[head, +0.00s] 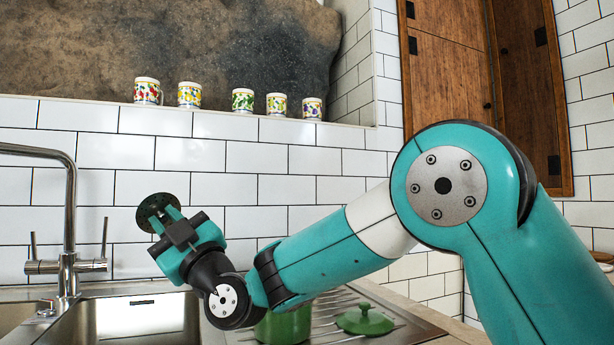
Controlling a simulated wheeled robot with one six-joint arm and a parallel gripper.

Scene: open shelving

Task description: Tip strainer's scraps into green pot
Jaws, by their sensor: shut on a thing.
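My gripper (168,222) is raised over the sink, in front of the tiled wall. It is shut on the strainer (152,206), a small dark green, round, perforated disc that shows beyond the fingers. Whether scraps lie on the strainer is too small to tell. The green pot (287,327) stands on the drainboard, to the right of and lower than my gripper. My wrist and forearm hide its upper part, so its opening does not show. A green lid (365,320) with a knob lies on the drainboard to the right of the pot.
The steel sink basin (140,318) lies below my gripper. A tall faucet (68,230) stands at the left. Several patterned mugs (243,100) line the wall ledge. The ribbed drainboard (405,330) continues right of the lid. Wooden doors (450,80) are at the upper right.

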